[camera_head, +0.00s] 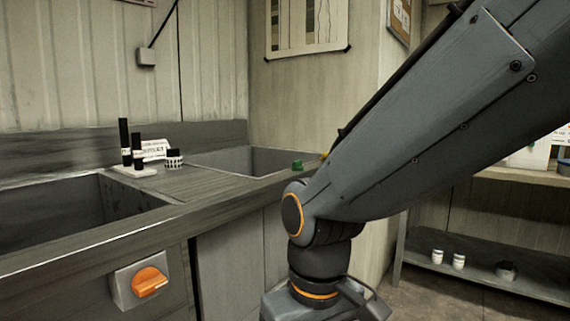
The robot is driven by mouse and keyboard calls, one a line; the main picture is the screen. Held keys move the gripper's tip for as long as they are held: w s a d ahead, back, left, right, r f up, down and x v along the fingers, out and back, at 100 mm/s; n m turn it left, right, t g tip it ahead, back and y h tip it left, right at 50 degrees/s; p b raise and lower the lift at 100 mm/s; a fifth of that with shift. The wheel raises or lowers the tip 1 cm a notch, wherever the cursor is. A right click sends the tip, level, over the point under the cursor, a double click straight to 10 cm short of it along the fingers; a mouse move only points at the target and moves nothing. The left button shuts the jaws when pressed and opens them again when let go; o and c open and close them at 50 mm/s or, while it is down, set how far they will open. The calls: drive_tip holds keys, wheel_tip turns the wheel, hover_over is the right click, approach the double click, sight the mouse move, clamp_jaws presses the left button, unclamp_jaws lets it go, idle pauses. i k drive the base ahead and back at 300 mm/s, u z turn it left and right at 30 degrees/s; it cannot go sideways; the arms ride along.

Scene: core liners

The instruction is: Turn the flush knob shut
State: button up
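The orange flush knob (149,281) sits on a light grey square plate (128,284) on the front of the sink unit, at the lower left. Its grip bar lies close to level, with its right end a little lower. My arm comes in from the upper right and its wrist points down at the bottom middle, right of the knob and apart from it. Nothing covers the knob.
The counter (165,188) has a sink basin (45,215) at left and another (235,159) behind. Black cylinders (125,140) stand on a small white base between them. A small green object (297,164) lies on the far rim. A low shelf (480,279) at right holds white jars.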

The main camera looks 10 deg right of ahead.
sight(297, 165)
drive_tip(key=u, duration=1.5)
drive_tip(key=i, duration=0.65)
drive_tip(key=z, duration=1.85)
drive_tip(key=i, duration=0.5)
drive_tip(key=u, duration=0.05)
